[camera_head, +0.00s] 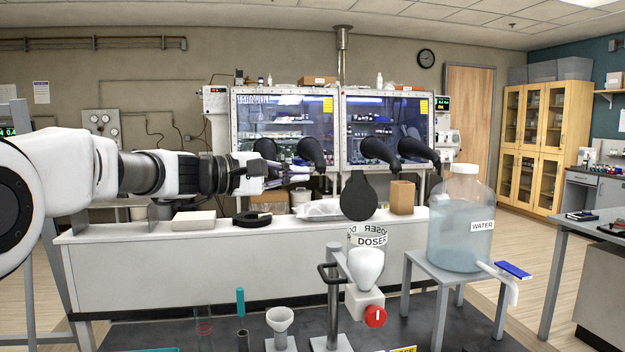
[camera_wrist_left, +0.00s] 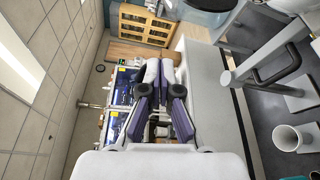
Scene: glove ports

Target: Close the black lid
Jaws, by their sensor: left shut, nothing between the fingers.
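The black lid (camera_head: 359,197) is a round flat disc standing upright, open, above the back rim of the clear doser jar (camera_head: 366,240). The jar is labelled DOSER and has a white inner part and a red knob below. My left gripper (camera_head: 294,172) reaches in from the left, to the left of the lid and a little higher in the picture, apart from it. Its fingers are together and empty; they also show in the left wrist view (camera_wrist_left: 166,82). A dark shape at the top edge of the wrist view may be the lid; I cannot tell. My right gripper is out of view.
A big water jug (camera_head: 462,225) stands on a grey stand to the right of the doser. A white funnel (camera_head: 280,322) and a teal tube stand at the front left. A white bench (camera_head: 200,270) behind holds a brown box (camera_head: 402,197), a black ring and a clear bag.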

